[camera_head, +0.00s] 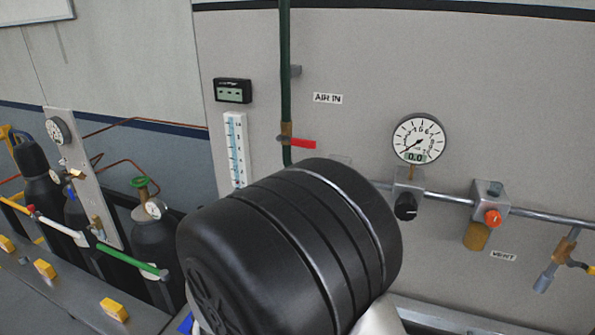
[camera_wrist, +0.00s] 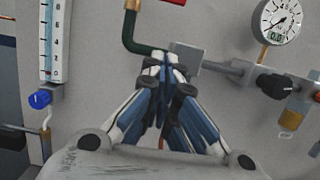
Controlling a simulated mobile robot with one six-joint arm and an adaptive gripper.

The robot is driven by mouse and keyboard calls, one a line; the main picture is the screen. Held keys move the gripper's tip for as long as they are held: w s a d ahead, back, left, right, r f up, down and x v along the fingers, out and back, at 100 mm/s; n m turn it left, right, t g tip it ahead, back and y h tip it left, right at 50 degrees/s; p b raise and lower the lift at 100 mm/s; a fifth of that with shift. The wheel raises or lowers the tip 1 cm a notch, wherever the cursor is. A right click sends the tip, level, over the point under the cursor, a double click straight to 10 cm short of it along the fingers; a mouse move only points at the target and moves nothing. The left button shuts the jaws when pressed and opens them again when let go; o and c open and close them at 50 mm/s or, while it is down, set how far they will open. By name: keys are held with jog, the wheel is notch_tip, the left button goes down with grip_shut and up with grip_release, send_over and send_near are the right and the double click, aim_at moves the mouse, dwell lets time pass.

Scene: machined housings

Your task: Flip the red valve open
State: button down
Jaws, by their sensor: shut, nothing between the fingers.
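The red valve handle (camera_head: 297,143) sits on a brass valve body (camera_head: 286,132) in the green vertical pipe (camera_head: 285,60), left of centre on the grey panel. The handle points right, across the pipe, tilted slightly down. In the wrist view only the lower edge of the red handle (camera_wrist: 142,3) shows at the top. My gripper (camera_wrist: 170,62) is shut and empty, in front of the panel, below the handle and apart from it in that picture. In the head view my black arm link hides the gripper and the pipe's lower end.
A pressure gauge (camera_head: 418,138) reading 0.0, a black knob (camera_head: 405,206) and an orange knob (camera_head: 492,217) lie along a horizontal pipe to the right. Gas cylinders (camera_head: 155,240) stand at the left.

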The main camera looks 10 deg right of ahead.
aim_at(296, 141)
jog(key=w+d+r, duration=0.5)
jog(key=w+r, duration=0.1)
jog(key=w, duration=0.2)
jog(key=shift+d+r+b, duration=0.2)
jog(key=shift+b, duration=0.1)
jog(key=shift+w, duration=0.15)
